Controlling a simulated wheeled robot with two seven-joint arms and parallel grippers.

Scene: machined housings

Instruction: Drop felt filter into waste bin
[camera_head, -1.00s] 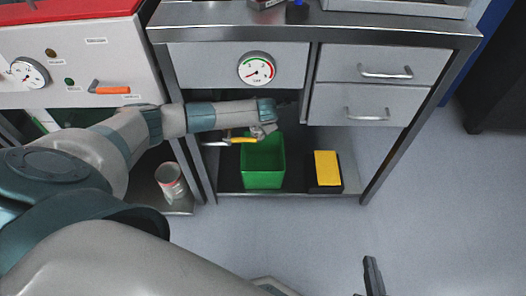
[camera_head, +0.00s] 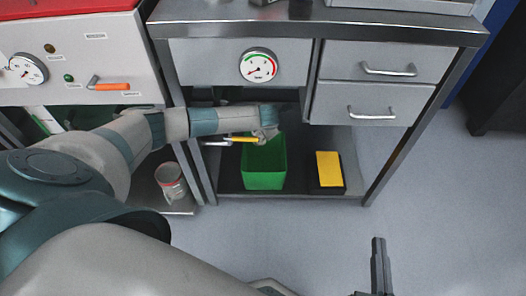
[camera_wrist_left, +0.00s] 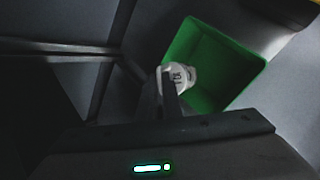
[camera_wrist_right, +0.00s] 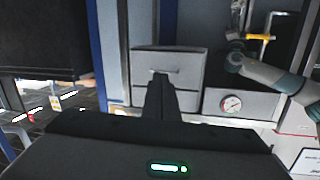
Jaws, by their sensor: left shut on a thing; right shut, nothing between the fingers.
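The green waste bin (camera_head: 264,172) stands open on the lower shelf under the workbench. My left gripper (camera_head: 268,134) is at the bin's top rear edge in the head view. In the left wrist view its fingers are shut on a small round white piece with dark marks, the felt filter (camera_wrist_left: 181,74). The filter is in front of the opening of the bin (camera_wrist_left: 235,58) there; its height above the bin is unclear. The filter is not discernible in the head view. My right gripper (camera_head: 379,266) is shut and empty, over the floor at the lower right.
A yellow-topped dark block (camera_head: 329,170) sits right of the bin. A yellow-handled tool (camera_head: 238,140) shows left of my left gripper. Drawers (camera_head: 376,85) and a gauge (camera_head: 258,66) are above. The floor at right is clear.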

